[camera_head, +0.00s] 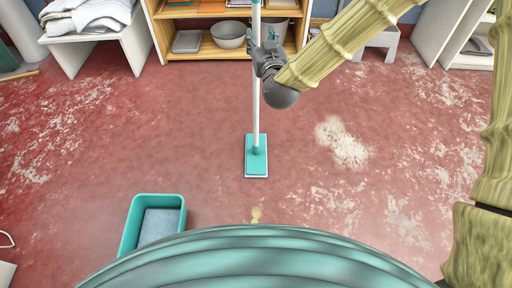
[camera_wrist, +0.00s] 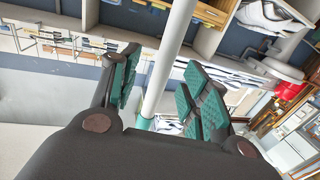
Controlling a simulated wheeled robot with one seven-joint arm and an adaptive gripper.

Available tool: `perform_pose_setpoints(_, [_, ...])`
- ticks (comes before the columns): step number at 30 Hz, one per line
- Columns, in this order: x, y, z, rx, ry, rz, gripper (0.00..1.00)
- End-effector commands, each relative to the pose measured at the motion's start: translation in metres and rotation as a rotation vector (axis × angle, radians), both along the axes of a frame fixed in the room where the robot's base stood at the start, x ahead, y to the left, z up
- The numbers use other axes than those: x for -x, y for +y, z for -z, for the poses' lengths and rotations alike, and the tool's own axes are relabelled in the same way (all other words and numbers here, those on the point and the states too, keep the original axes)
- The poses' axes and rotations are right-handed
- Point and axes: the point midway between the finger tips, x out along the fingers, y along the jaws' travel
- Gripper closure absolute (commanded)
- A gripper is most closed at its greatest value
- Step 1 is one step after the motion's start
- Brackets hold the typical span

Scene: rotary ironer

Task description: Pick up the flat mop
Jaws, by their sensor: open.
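The flat mop (camera_head: 256,156) stands upright on the red floor, its teal head flat on the floor and its white pole rising past the top of the head view. My gripper (camera_head: 262,48) is at the upper part of the pole. In the wrist view the pole (camera_wrist: 168,62) passes between the two green-padded fingers of my gripper (camera_wrist: 163,95). The fingers are open, with gaps showing on both sides of the pole. A teal section of the pole shows low between the fingers.
A teal tub (camera_head: 134,226) stands on the floor at the lower left. A wooden shelf (camera_head: 160,46) with bowls is behind the mop. A white table (camera_head: 131,42) with folded cloths is at the upper left. The worn floor around the mop head is clear.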

Motion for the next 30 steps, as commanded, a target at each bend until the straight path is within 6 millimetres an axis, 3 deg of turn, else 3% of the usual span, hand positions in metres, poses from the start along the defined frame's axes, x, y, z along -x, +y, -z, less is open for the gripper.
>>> perform_pose_setpoints(6, [-0.025,0.010,0.012,-0.002,-0.002,0.001,0.54])
perform_pose_setpoints(12, [-0.044,0.014,0.009,0.000,-0.001,0.001,0.54])
perform_pose_setpoints(21, [-0.047,0.014,0.008,0.000,0.000,0.001,0.54])
perform_pose_setpoints(28, [-0.047,0.014,0.008,0.000,0.000,0.000,0.96])
perform_pose_setpoints(30, [-0.047,0.014,0.008,0.000,0.000,0.000,1.00])
